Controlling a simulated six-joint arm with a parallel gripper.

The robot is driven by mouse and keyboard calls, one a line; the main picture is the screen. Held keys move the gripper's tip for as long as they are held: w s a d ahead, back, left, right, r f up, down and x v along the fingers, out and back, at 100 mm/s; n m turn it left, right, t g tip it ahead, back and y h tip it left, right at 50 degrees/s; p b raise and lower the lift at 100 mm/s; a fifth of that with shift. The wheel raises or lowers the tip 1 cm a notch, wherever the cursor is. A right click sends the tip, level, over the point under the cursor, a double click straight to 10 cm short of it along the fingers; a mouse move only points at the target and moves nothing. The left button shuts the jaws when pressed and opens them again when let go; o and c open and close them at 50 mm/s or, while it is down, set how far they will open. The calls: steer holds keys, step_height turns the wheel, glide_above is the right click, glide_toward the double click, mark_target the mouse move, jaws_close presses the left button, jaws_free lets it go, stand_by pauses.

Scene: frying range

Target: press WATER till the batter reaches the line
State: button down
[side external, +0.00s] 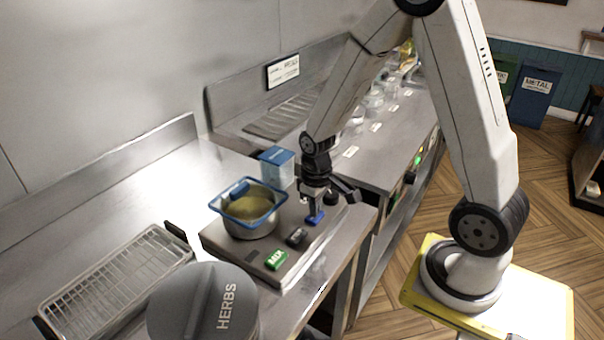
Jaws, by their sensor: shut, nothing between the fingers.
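A bowl with a blue rim (226,208) stands on a steel unit (225,242) and holds yellow-green batter (250,204). I cannot make out a fill line on it. Along the unit's front are a green MIX button (276,259), a dark button (297,237) and a blue button (316,219). The blue button's lettering is too small to read, so I cannot tell if it is WATER. My gripper (314,209) is shut and empty, pointing down at the blue button. Its tips are at or just above that button; contact is unclear.
A blue and white box (277,166) stands behind the bowl, close to my gripper. A wire rack (112,278) and a grey HERBS container (203,308) are at the front left. Several jars (374,101) line the far counter.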

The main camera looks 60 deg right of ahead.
steer(key=shift+f, duration=0.15)
step_height(320, 180, up, 8)
stand_by(1.2)
steer(key=shift+a, duration=0.1)
stand_by(0.4)
steer(key=s+a+f+t, duration=0.1)
steer(key=s+a+t, duration=0.1)
steer(key=s+a, duration=0.2)
steer(key=a, duration=0.2)
steer(key=shift+s+a+t, duration=0.15)
steer(key=shift+a+t, duration=0.15)
stand_by(0.4)
steer(key=w+d+r+g, duration=0.2)
steer(key=w+d, duration=0.2)
steer(key=d, duration=0.2)
steer(key=shift+w+d+r+g, duration=0.2)
steer(key=shift+d+g, duration=0.1)
steer(key=shift+d, duration=0.1)
